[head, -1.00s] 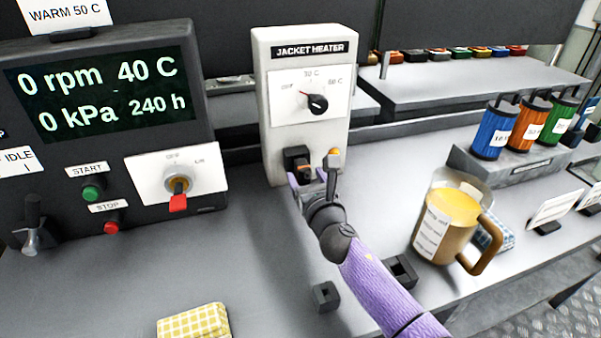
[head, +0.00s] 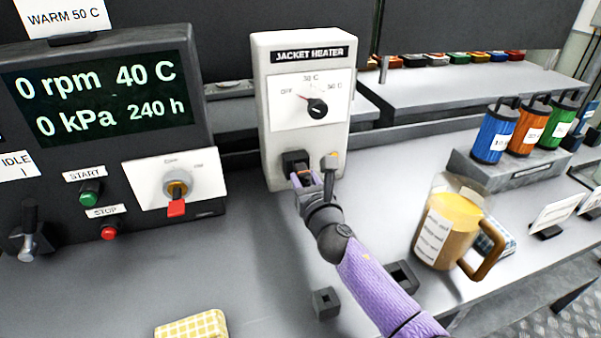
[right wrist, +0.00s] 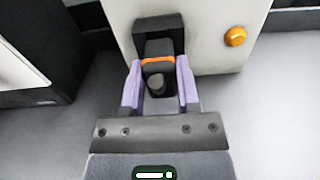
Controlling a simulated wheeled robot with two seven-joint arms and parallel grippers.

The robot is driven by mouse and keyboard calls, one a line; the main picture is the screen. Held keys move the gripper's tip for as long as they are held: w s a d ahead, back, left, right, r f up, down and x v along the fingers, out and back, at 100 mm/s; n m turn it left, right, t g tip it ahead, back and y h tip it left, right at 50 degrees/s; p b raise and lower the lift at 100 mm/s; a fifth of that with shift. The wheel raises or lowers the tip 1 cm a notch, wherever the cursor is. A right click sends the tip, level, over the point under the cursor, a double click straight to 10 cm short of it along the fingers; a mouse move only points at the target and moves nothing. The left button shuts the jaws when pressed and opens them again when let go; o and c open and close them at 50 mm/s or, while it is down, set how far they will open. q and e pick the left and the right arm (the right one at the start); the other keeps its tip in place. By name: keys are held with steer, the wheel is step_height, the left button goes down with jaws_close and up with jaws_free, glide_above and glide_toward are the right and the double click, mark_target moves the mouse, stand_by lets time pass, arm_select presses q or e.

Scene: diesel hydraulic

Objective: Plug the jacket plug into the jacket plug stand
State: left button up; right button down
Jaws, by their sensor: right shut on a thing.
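The jacket plug (right wrist: 157,75) is a dark block with an orange band. In the right wrist view it sits between the two purple fingers of my right gripper (right wrist: 160,88), which is shut on it. The plug's far end meets a black socket (right wrist: 158,32) low on the front of the white jacket heater box (head: 300,140); how deep it sits I cannot tell. In the head view, my right gripper (head: 312,182) is at that socket. Two dark hollow blocks stand on the bench, a small one (head: 326,302) and a larger one (head: 402,275); which is the plug stand is unclear. My left gripper is out of view.
A control panel (head: 110,130) with a red-handled switch stands left of the heater. A tan jug (head: 448,230) stands to the right, near a rack of colored canisters (head: 500,165). A yellow checked cloth (head: 192,324) lies at the front.

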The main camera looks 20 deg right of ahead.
steer(key=shift+s+p, duration=0.3)
steer(key=shift+s, duration=0.4)
steer(key=shift+s+p, duration=0.35)
steer(key=shift+s, duration=0.3)
steer(key=shift+s+d, duration=0.1)
steer(key=shift+s, duration=0.4)
steer(key=s+p, duration=0.1)
steer(key=s, duration=0.2)
steer(key=shift+s+p, duration=0.35)
steer(key=shift+s, duration=0.1)
